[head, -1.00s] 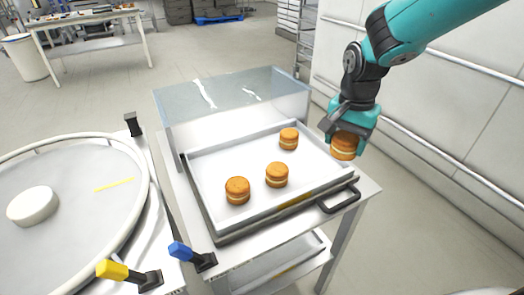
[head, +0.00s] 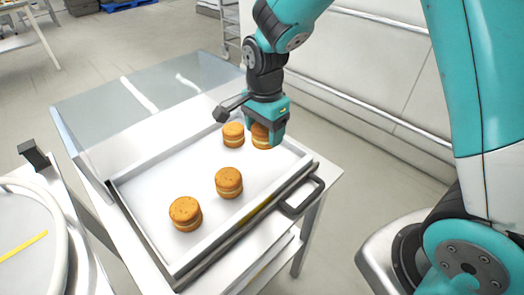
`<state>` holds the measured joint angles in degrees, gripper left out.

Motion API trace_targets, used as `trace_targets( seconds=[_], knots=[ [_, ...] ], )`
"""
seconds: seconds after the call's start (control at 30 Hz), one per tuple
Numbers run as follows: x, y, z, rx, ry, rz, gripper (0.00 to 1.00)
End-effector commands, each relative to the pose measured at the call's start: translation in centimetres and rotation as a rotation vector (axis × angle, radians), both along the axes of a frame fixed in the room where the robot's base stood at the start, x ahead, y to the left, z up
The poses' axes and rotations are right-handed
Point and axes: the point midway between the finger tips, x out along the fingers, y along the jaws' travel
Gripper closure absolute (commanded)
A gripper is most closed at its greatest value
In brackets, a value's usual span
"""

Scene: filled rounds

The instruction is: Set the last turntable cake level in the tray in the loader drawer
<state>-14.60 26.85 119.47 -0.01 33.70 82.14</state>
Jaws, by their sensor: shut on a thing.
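My gripper (head: 266,133) is shut on a filled orange-brown cake (head: 262,138) at the back right part of the tray. The held cake looks level; I cannot tell whether its base touches the tray floor. Three more cakes stand upright in the tray (head: 150,182): one (head: 233,135) close to the left of the held cake, one (head: 229,182) in the middle and one (head: 186,213) towards the front left. The tray sits in the loader drawer (head: 290,180), which has a dark handle (head: 302,197) at its right side. The gripper hides part of the held cake.
A clear cover (head: 130,105) stands behind the tray on the white loader. The round turntable (head: 30,240) is at the left edge, partly out of view, with a dark post (head: 35,155) beside it. A wall rail (head: 390,118) runs behind my arm. The tray's left floor is bare.

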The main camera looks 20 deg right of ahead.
Motion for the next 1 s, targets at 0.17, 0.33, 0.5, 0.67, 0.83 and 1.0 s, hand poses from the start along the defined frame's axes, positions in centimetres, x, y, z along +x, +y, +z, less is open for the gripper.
trace_targets(
  seconds=[0.17,0.33,0.5,0.67,0.83,1.0],
  knots=[
    [0.0,0.0,-2.7,-0.001,0.002,0.000,0.45],
    [0.0,0.0,-3.9,-0.001,0.002,0.001,0.45],
    [-0.1,0.0,-6.4,-0.001,0.003,0.001,0.45],
    [0.0,0.0,-6.9,0.001,-0.002,0.001,0.45],
    [0.0,0.0,-7.1,0.000,-0.001,0.001,0.45],
    [0.0,0.0,-7.2,0.000,-0.001,0.001,0.14]
  ],
)
